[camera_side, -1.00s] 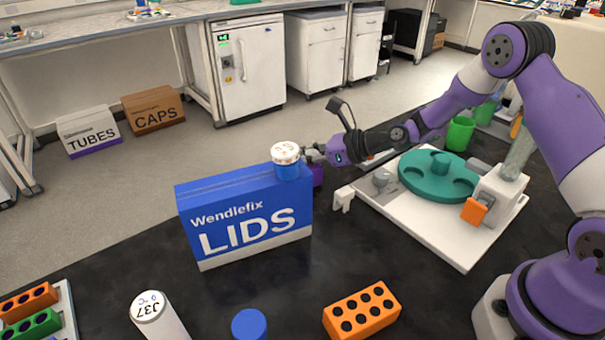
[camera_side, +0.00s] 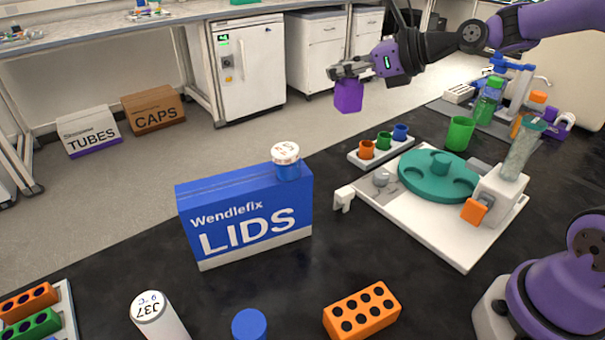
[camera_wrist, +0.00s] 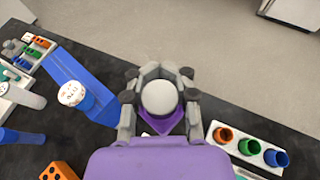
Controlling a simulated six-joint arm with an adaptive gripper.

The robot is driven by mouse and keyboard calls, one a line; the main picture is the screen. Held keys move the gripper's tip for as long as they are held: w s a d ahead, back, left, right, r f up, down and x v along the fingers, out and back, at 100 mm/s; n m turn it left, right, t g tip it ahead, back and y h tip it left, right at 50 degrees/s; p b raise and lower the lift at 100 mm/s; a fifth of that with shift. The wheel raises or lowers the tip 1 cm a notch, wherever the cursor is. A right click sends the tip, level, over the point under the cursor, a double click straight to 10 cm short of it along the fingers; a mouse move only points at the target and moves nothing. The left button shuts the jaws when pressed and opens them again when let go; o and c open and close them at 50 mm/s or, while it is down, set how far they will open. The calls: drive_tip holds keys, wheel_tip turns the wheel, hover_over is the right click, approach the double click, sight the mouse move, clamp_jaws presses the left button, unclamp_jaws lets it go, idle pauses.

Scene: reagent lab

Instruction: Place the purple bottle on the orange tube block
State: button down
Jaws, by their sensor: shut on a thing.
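The purple bottle (camera_side: 348,96) is held in the air by my gripper (camera_side: 350,72), high above the bench's back edge. In the wrist view my gripper (camera_wrist: 160,98) has its fingers closed around the bottle's round white top (camera_wrist: 159,97), with a bit of the purple body (camera_wrist: 163,124) showing below. The orange tube block (camera_side: 362,311) lies flat at the front of the bench, its dark holes facing up and nothing on it. Its corner also shows in the wrist view (camera_wrist: 59,172).
The blue LIDS box (camera_side: 250,215) stands mid-bench, with a white-capped blue bottle (camera_side: 287,162) by its right end. A white-capped tube (camera_side: 155,315) and a blue cap (camera_side: 249,325) are in front. A teal carousel (camera_side: 438,176) and a rack of coloured cups (camera_side: 384,147) are at right.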

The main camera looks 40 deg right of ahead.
drive_tip(key=s+r, duration=0.3)
drive_tip(key=s, duration=0.2)
drive_tip(key=n+g+y, duration=0.7)
drive_tip(key=n+g, duration=1)
hover_over(341, 335)
wheel_tip(341, 335, down, 12)
drive_tip(key=r, duration=0.1)
wheel_tip(341, 335, down, 7)
drive_tip(key=shift+r, duration=0.1)
drive_tip(key=shift+h, duration=0.3)
drive_tip(key=c, duration=0.7)
unclamp_jaws()
drive_tip(key=shift+o, duration=0.2)
